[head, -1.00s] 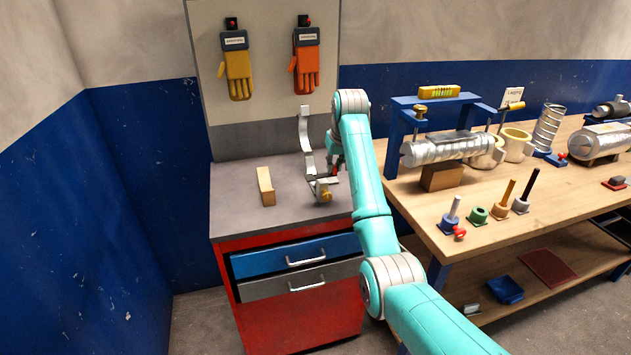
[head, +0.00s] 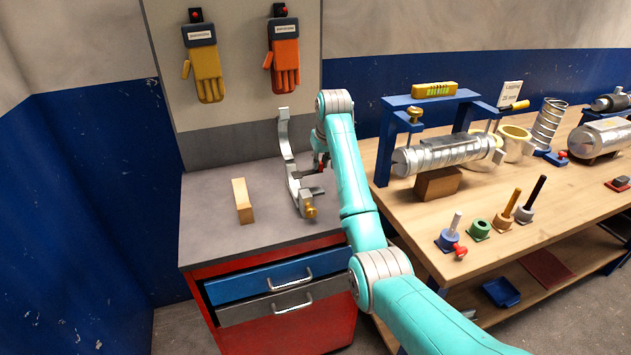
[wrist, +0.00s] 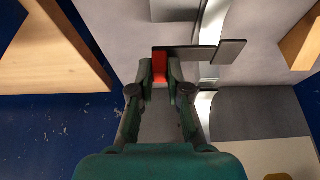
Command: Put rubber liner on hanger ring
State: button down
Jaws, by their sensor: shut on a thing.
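The hanger ring (head: 287,147) is an open, curved silver band with a brass knob (head: 310,211) at its front. It stands on the grey cabinet top. In the wrist view its shiny band (wrist: 214,22) runs behind the held part. My gripper (wrist: 160,68) is shut on a small red tab (wrist: 160,72). A dark grey strip, apparently the rubber liner (wrist: 190,53), extends right from the tab across the band. I cannot tell whether it touches the ring. In the head view my gripper (head: 321,168) is just right of the ring, partly hidden by my arm.
A wooden block (head: 242,201) stands left of the ring on the cabinet top (head: 215,235). Yellow and orange gloves hang on the panel behind. The wooden bench (head: 425,215) at right carries a silver duct (head: 440,155) under a blue frame and several small tools.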

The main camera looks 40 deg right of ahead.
jog(key=shift+f, duration=3.3)
jog(key=c, duration=1.1)
grip_release()
jog(key=shift+f, duration=0.15)
jog(key=shift+c, duration=0.2)
jog(key=v, duration=1.2)
